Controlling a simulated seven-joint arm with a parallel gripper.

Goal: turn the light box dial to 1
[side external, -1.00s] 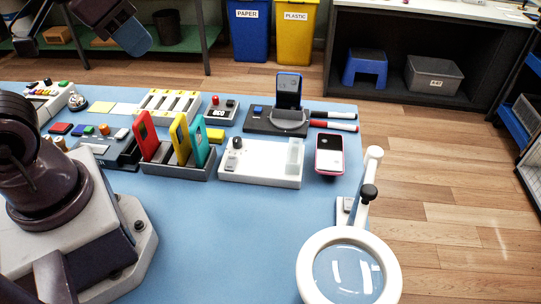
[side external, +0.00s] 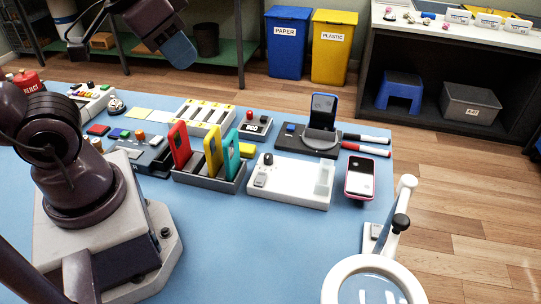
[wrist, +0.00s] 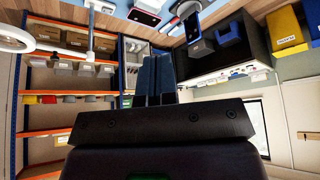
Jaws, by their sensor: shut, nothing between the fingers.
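A white box (side external: 287,187), which looks like the light box, lies on the blue table in the side view. A small black dial (side external: 268,159) stands up at its back left corner, beside a grey button. The dial's setting is too small to read. My gripper (side external: 181,51) hangs at the upper left of the side view, above and well away from the box, touching nothing. In the wrist view its blue fingers (wrist: 155,78) are together and empty. I cannot make out the box or dial in the wrist view.
A rack (side external: 209,178) with red, yellow and teal phones stands just left of the box. A phone on a stand (side external: 322,112) is behind it, a pink phone (side external: 360,178) to its right. A magnifier lamp (side external: 374,280) stands at front right. The table's front middle is clear.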

